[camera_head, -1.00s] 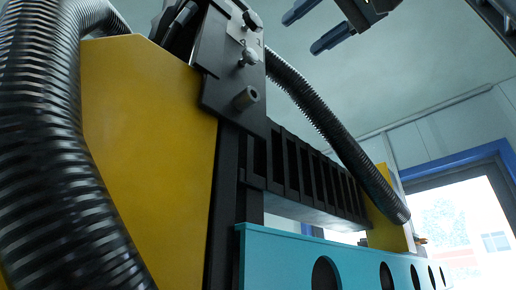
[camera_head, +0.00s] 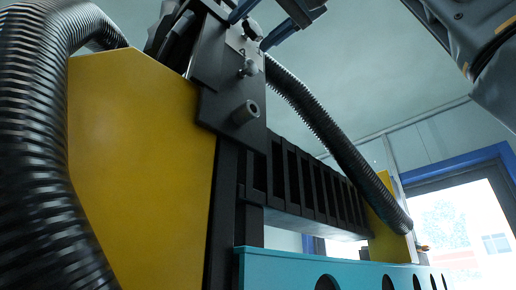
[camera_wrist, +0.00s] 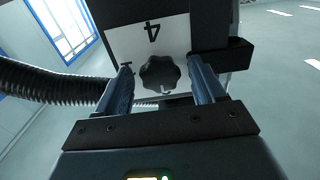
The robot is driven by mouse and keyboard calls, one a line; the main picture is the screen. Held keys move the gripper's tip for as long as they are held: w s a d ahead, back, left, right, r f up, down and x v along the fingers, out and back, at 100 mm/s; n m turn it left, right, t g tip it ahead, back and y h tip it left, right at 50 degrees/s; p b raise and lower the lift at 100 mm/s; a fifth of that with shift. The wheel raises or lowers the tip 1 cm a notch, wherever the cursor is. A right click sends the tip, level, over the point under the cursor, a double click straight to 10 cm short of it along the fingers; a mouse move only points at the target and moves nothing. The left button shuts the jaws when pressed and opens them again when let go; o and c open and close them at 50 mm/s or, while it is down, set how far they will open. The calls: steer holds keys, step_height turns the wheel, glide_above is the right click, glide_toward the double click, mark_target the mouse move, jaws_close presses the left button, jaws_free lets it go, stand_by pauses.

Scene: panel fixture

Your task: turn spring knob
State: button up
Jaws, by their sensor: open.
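A black lobed knob (camera_wrist: 160,73) sits on a white plate (camera_wrist: 150,40) marked with a 4 in the wrist view. My gripper (camera_wrist: 161,68) is open, with one finger on either side of the knob. There seems to be a gap between each finger and the knob; I cannot tell whether either touches it. In the head view, my gripper (camera_head: 253,28) is at the top of the black bracket, and the knob (camera_head: 252,29) shows small between the fingertips.
A ribbed black hose (camera_head: 335,135) runs to the right, and a thick one (camera_head: 35,130) stands at the left. A yellow panel (camera_head: 140,150) flanks the bracket.

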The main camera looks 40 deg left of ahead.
steer(key=shift+c, duration=0.4)
steer(key=c, duration=1)
steer(key=shift+n, duration=0.3)
steer(key=n, duration=0.3)
steer(key=shift+n, duration=0.4)
steer(key=n, duration=0.4)
steer(key=shift+n, duration=0.3)
steer(key=n, duration=0.8)
steer(key=shift+s+n, duration=0.1)
steer(key=shift+n, duration=0.2)
steer(key=shift+a+f, duration=0.1)
